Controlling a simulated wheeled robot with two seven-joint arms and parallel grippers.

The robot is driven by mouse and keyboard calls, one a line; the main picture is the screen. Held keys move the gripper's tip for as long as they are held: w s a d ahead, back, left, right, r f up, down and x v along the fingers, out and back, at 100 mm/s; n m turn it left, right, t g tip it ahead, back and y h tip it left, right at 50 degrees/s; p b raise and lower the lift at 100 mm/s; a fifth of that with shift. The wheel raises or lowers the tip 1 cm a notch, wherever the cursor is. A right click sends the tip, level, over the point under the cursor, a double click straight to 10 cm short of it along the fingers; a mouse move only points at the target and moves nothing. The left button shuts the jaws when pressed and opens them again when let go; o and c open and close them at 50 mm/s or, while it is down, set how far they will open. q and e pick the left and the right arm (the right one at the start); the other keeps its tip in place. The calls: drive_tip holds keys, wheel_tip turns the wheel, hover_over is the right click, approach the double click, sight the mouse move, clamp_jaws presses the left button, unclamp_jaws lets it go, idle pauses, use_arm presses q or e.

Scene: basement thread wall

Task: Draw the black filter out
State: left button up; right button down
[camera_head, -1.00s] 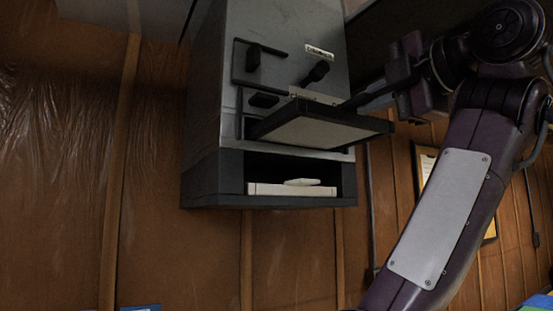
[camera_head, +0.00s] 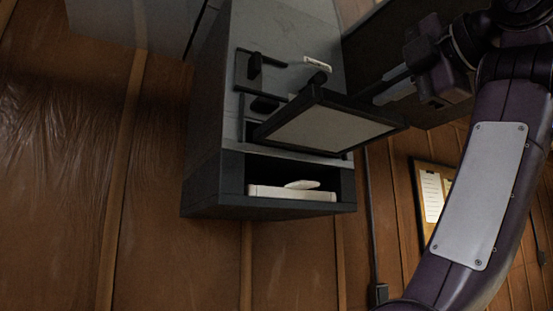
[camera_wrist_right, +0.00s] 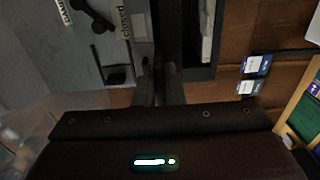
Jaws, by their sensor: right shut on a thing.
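The black filter (camera_head: 325,130) is a flat panel with a black frame and a pale grey face. In the head view it juts out of the slot in the front of the grey cabinet (camera_head: 222,100), tilted, with its left end still at the slot. My right gripper (camera_head: 376,92) is shut on the filter's upper right edge. In the wrist view its two fingers (camera_wrist_right: 160,85) are close together, and the filter is hard to make out between them. My left gripper is not in view.
Below the slot, an open bay holds a white filter-like block (camera_head: 290,193) with a small white piece on top. Black handles (camera_head: 254,64) stick out of the cabinet front above.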

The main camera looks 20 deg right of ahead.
drive_tip(key=s, duration=0.1)
drive_tip(key=s+r+b, duration=0.1)
drive_tip(key=s+r, duration=0.1)
drive_tip(key=s, duration=0.1)
drive_tip(key=shift+d, duration=0.2)
idle(0.3)
